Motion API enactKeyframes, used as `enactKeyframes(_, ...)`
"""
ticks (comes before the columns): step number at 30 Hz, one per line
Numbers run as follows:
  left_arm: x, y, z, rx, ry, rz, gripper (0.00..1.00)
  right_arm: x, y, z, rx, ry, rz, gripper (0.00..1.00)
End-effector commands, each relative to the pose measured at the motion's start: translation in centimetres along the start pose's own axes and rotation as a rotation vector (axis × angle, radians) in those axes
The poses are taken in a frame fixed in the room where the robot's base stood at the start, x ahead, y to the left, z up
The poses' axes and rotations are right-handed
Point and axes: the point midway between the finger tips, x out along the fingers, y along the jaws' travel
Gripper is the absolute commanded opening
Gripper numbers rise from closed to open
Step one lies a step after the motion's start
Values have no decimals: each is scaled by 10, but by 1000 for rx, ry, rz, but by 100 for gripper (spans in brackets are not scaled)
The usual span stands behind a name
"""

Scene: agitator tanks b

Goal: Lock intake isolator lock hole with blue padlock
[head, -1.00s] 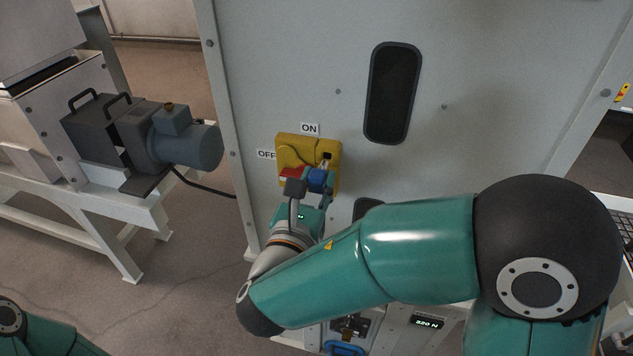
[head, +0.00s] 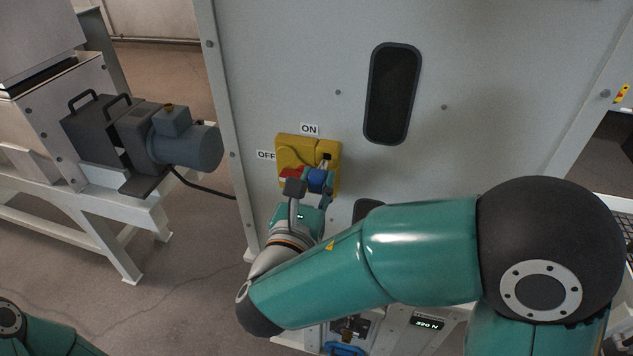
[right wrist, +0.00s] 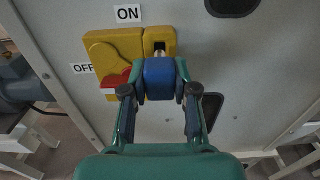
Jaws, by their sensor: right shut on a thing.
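The intake isolator is a yellow box (head: 292,150) on the grey cabinet, with ON and OFF labels and a red handle (head: 291,173) pointing toward OFF. It also shows in the right wrist view (right wrist: 104,49). The lock hole is in the dark recess at the isolator's upper right (right wrist: 158,44). My right gripper (head: 307,186) is shut on the blue padlock (right wrist: 160,78), one finger on each side of its body. The padlock's shackle points at the recess; I cannot tell whether it passes through the hole. My left gripper is out of view.
The grey cabinet panel (head: 300,60) stands behind the isolator, with a dark oval window (head: 393,93) to the upper right. A motor unit (head: 180,140) on a white frame is at the left.

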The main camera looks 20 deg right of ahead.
Motion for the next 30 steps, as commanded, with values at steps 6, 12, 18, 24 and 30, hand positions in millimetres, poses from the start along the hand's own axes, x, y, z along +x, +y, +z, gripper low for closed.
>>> enactKeyframes(6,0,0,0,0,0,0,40,6,0,0,0,0,-1,0)
enactKeyframes(12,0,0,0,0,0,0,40,12,0,0,1,0,-2,0)
enactKeyframes(18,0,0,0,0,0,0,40,19,-1,0,1,-1,-3,0)
enactKeyframes(24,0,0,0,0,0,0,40,25,-1,0,1,0,-3,0)
enactKeyframes(30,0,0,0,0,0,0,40,31,-1,0,1,-1,-3,0)
